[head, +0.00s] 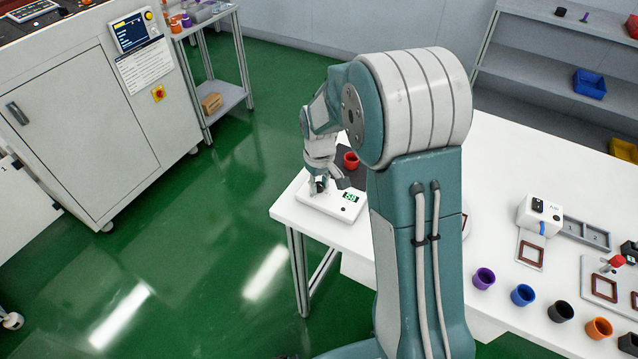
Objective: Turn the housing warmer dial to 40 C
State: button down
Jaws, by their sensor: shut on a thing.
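The housing warmer (316,202) is a low white unit at the left corner of the white table. A green lit display (349,196) on it seems to read 68, but the digits are small. A dark plate lies behind it, with a red cup (351,161) standing on it. My gripper (321,187) is down at the left part of the white unit, shut on the small dark dial (320,185). The gripper fingers hide most of the dial, so its markings cannot be read.
Purple (483,278), blue (522,294), black (560,311) and orange (598,328) cups stand along the table's front right. A white device (540,214) and framed fixtures are behind them. My arm hides the table's middle. Green floor lies free to the left.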

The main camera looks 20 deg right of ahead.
aim_at(318, 184)
jog(key=shift+w+n, duration=0.1)
jog(key=shift+n, duration=0.9)
jog(key=shift+c, duration=2.2)
grip_release()
notch_tip(318, 184, up, 12)
jog(key=shift+a+f, duration=0.1)
